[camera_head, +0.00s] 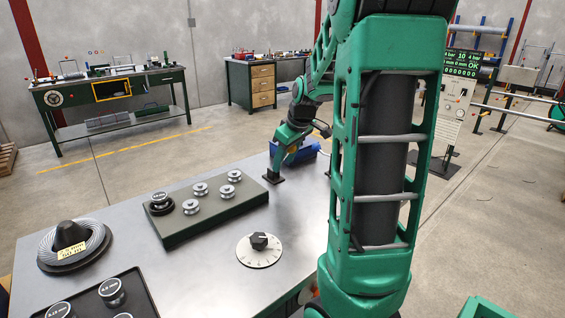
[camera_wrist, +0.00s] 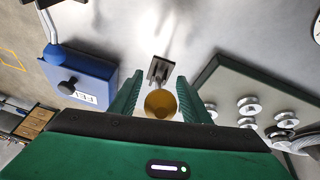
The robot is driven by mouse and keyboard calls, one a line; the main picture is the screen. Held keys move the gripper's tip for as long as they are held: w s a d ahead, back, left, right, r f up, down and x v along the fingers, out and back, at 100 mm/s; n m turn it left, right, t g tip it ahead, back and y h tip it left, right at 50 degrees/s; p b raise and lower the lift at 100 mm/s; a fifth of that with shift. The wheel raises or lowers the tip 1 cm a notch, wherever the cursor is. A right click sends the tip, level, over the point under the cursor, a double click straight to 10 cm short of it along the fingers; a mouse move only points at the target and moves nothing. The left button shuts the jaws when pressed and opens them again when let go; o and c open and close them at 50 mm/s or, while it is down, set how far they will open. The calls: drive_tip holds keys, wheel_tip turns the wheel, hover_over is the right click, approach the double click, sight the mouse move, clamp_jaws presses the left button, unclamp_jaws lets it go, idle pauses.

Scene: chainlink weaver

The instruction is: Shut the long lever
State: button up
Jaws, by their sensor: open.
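My gripper (camera_wrist: 157,90) is open in the wrist view, its two green fingers on either side of a round amber knob (camera_wrist: 160,104). I cannot tell whether the fingers touch it. Just beyond the knob is a small dark metal bracket (camera_wrist: 159,70) on the table. The knob looks like the end of a lever seen end-on, but its shaft is hidden, so I cannot confirm that it is the long lever. In the head view my gripper (camera_head: 277,173) is low over the table's far edge, by a small dark plate, with fingers hard to make out.
A blue box (camera_wrist: 83,79) with a black knob and a pale bent arm stands left of my gripper. A dark green tray (camera_head: 215,215) with several metal spools is close on the other side. A dial (camera_head: 260,254) and a wire coil (camera_head: 72,247) are also on the table.

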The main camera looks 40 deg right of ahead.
drive_tip(key=shift+w+f, duration=0.15)
drive_tip(key=shift+f, duration=0.2)
drive_tip(key=shift+c, duration=0.3)
